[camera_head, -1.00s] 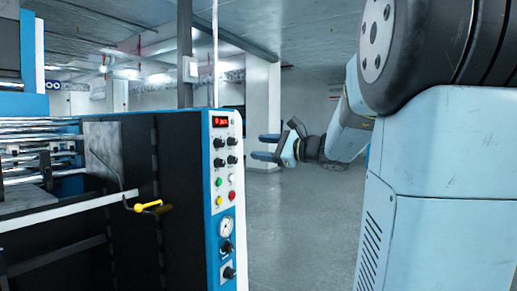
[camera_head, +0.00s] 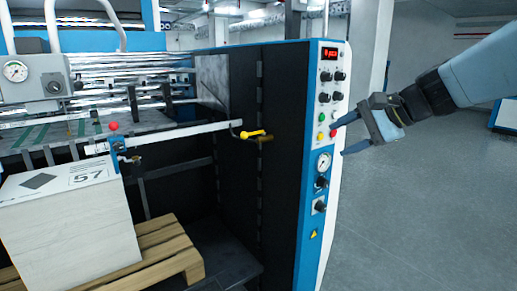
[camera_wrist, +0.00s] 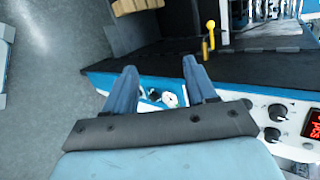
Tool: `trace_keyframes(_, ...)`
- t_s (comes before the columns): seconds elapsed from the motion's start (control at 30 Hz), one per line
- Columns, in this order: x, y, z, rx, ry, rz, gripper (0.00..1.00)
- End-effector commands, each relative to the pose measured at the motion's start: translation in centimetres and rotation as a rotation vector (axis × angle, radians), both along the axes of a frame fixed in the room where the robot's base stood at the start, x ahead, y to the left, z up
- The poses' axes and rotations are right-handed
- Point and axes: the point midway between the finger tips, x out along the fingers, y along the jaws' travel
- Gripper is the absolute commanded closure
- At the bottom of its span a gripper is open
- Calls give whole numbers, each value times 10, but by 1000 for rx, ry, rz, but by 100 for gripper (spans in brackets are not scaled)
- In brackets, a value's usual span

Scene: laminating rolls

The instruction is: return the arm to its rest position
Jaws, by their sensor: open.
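My gripper (camera_head: 342,141) is open and empty, held in front of the machine's control panel (camera_head: 325,130) in the head view. Its two blue fingers point left, towards the panel's edge, beside the buttons. I cannot tell from this view how far they are from the panel. My forearm reaches in from the right of the head view.
The laminating machine has a yellow handle (camera_head: 253,134) and a gauge (camera_head: 323,162). A white stack marked 57 (camera_head: 70,220) stands on a wooden pallet (camera_head: 170,255) at the left. Open grey floor (camera_head: 430,220) lies to the right.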

Motion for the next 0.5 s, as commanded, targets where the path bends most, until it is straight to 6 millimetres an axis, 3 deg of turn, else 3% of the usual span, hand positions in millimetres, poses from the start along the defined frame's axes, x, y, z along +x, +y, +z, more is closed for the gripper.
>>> trace_keyframes(0.2,-61,6,-41,-394,-42,214,44)
trace_keyframes(0.5,-117,-21,-75,-908,-145,487,44)
